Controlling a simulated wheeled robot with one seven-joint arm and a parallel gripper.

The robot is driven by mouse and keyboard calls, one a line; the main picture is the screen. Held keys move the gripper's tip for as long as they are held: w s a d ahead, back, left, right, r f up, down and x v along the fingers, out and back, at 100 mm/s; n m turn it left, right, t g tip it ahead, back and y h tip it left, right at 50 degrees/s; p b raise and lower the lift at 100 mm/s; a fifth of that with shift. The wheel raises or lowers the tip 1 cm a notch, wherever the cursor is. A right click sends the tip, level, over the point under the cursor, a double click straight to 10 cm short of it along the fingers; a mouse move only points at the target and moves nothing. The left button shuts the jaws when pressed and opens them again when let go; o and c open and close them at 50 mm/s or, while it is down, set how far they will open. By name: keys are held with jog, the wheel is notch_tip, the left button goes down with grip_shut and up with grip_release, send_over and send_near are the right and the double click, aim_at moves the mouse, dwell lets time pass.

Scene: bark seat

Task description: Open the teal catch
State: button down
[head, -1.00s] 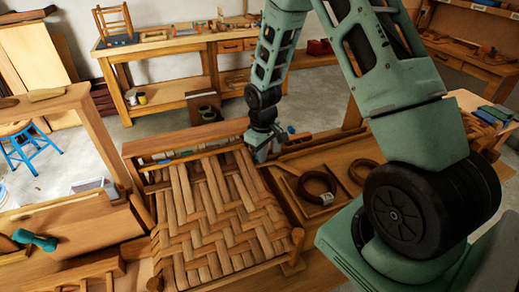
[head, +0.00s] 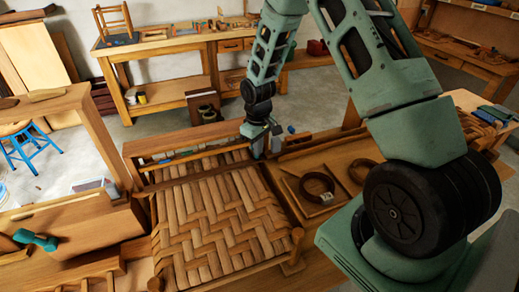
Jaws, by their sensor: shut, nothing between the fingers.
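A teal piece with two rounded ends (head: 36,240), the one loose teal thing I make out, lies on the wooden bench at the lower left; I take it for the teal catch. Whether it is open or shut is too small to tell. My gripper (head: 259,151) points down at the back right corner of the woven bark seat (head: 225,225), far to the right of the teal piece. It is shut and empty. Its fingertips are small, and I cannot tell whether they touch the seat frame.
A dark strip (head: 205,180) crosses the seat near its back rail. Dark coils (head: 318,186) lie in a tray on the right. A wooden upright and rail (head: 97,130) stand at left. A blue stool (head: 32,150) is on the floor behind.

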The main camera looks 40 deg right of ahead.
jog(key=shift+r, duration=0.1)
notch_tip(320, 180, up, 8)
jog(key=s+p, duration=0.1)
jog(key=p, duration=0.5)
jog(key=shift+s+a, duration=0.25)
